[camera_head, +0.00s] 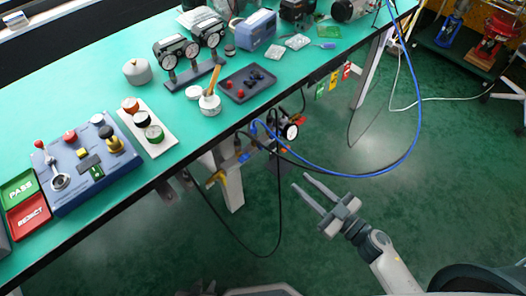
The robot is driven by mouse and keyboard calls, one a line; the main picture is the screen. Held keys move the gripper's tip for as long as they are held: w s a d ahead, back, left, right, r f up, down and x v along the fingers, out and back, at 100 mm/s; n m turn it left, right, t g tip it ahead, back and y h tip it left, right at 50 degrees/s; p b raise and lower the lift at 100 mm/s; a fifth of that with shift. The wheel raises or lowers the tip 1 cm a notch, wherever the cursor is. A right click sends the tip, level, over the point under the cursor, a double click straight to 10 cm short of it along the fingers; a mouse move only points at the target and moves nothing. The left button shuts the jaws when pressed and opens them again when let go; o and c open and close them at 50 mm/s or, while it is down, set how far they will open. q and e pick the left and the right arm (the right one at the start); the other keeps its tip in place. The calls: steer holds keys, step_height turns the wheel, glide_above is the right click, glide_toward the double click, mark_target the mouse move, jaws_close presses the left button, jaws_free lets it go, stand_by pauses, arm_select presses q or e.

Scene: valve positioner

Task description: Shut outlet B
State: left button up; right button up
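A small valve and pipe assembly (268,142) hangs below the front edge of the green table, with a round white gauge (290,132) at its right. Blue, orange and red parts show on it. A yellow handle (217,178) sits lower left by the table leg. No label is readable, so I cannot tell which part is outlet B or whether it is shut. My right gripper (299,180) comes in from the lower right. Its two fingers are apart and empty, pointing toward the assembly and, in the picture, below and right of the gauge. My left gripper is not in view.
The table (105,100) carries a control box (85,160), gauges on a stand (190,60) and a dark tray (248,85). Coloured tags (333,80) hang at its edge. Floor around my gripper is clear.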

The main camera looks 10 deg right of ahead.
mark_target(261, 147)
arm_select(q)
steer(key=shift+d, duration=0.1)
arm_select(e)
steer(key=shift+d, duration=0.1)
steer(key=shift+w, duration=0.1)
